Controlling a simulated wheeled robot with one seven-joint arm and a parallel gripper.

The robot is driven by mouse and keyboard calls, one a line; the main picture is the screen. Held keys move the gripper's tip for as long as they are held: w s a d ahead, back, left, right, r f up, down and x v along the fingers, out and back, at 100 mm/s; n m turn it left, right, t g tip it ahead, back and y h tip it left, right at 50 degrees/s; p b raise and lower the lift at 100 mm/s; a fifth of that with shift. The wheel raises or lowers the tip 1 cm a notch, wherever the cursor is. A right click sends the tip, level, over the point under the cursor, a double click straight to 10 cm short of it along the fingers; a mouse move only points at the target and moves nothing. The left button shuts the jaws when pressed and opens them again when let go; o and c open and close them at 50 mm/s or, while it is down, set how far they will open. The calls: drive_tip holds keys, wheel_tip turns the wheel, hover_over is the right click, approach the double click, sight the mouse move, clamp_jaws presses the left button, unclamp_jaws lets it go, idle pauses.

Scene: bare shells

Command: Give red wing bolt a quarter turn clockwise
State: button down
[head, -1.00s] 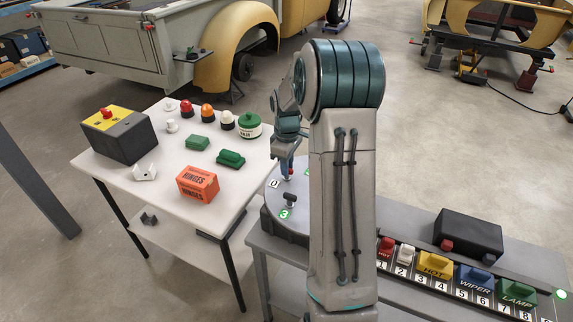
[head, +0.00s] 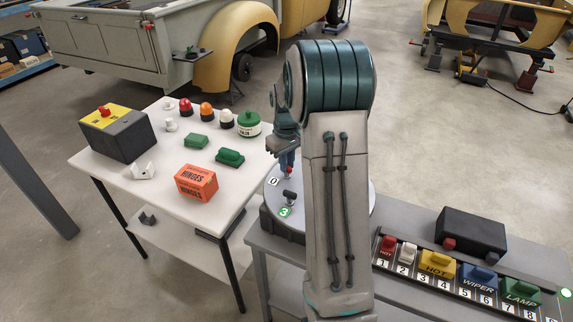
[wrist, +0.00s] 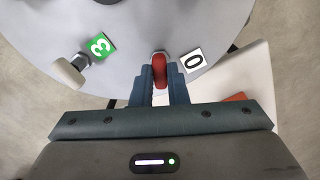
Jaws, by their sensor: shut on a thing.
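The red wing bolt (wrist: 159,70) stands on a round grey plate (wrist: 150,20), beside a white label marked 0 (wrist: 194,60). My gripper (wrist: 160,82) is shut on the red wing bolt, with one finger on each side of its wing. In the wrist view the wing runs roughly up and down the picture. In the head view my gripper (head: 288,165) points down at the plate, and only a bit of red shows at its fingertips. My arm hides the right part of the plate there.
A white table (head: 237,185) with several lamps and boxes is at left. A panel of coloured switches (head: 437,263) is at right.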

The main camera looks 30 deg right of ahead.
drive_tip(key=m+b, duration=0.1)
drive_tip(key=m, duration=0.5)
drive_tip(key=shift+m, duration=0.3)
drive_tip(key=m, duration=0.5)
drive_tip(key=shift+m, duration=0.4)
drive_tip(key=c, duration=1.4)
unclamp_jaws()
drive_tip(key=shift+c, duration=0.2)
wheel_tip(320, 180, up, 14)
drive_tip(key=b, duration=0.1)
